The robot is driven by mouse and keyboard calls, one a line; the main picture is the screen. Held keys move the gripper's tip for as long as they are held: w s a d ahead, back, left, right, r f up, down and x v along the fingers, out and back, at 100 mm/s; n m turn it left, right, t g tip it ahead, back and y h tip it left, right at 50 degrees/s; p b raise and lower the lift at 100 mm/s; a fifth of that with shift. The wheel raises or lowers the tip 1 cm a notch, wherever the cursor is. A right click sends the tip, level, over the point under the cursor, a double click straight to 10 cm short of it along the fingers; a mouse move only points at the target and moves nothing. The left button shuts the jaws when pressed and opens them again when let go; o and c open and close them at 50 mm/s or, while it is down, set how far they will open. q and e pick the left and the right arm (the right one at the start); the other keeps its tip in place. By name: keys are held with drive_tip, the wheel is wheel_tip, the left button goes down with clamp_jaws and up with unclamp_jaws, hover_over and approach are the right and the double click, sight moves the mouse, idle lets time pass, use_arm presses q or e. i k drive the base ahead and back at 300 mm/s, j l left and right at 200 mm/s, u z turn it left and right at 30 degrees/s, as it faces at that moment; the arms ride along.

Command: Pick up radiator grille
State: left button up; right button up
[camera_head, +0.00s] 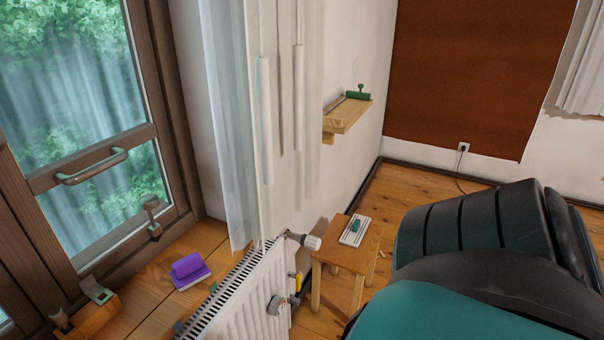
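The radiator grille (231,289) is a long slotted white strip with dark gaps. It lies along the top of the white radiator (255,306) at the bottom middle of the head view. Its near end runs toward the bottom edge of the picture, and its far end is by the white curtain. I cannot tell whether it is loose or fixed to the radiator. Neither of my grippers shows in this view.
A wooden stool (346,256) right of the radiator holds a white, green-topped item (355,230). A purple-and-white object (189,271) lies on the wooden sill to the left. A wall shelf (345,115) holds a green roller (358,94). A large dark and teal shape covers the lower right.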

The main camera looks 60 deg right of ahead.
sight(352, 235)
drive_tip(key=z, duration=2.35)
drive_tip(key=i+l+u, duration=0.15)
drive_tip(key=i+l, duration=0.4)
drive_tip(key=i, duration=0.15)
